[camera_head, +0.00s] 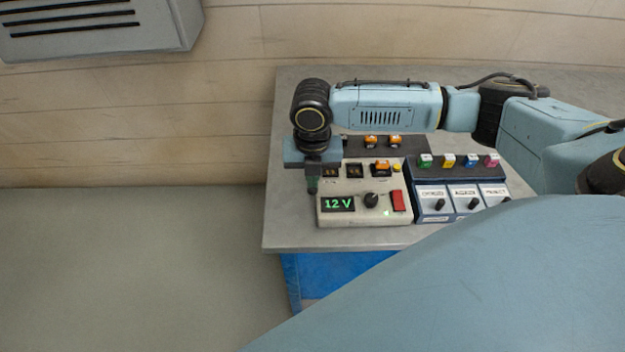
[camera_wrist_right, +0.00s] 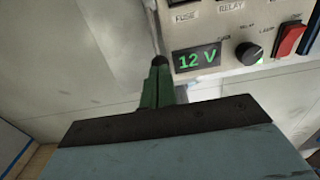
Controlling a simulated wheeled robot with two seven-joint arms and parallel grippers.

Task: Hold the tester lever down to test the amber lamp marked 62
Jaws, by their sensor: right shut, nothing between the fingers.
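The cream tester (camera_head: 368,215) stands on the grey bench, its display (camera_head: 338,204) reading 12 V in green. An amber lamp (camera_head: 381,168) sits in its right-hand socket; its marking is too small to read. My right gripper (camera_head: 312,188) points down there, shut and empty. In the right wrist view its green fingertips (camera_wrist_right: 159,66) are at the lever's black end; I cannot tell whether they touch. The gripper hides most of the lever in the head view. My left gripper is out of view.
Two amber lamps (camera_head: 383,141) lie on a dark rack (camera_head: 350,146) behind the tester. Coloured fuses (camera_head: 448,160) and labelled switch boxes (camera_head: 463,202) stand at its right. A red switch (camera_head: 398,200) and a knob (camera_head: 371,200) are on its front. The bench's left edge is close to my gripper.

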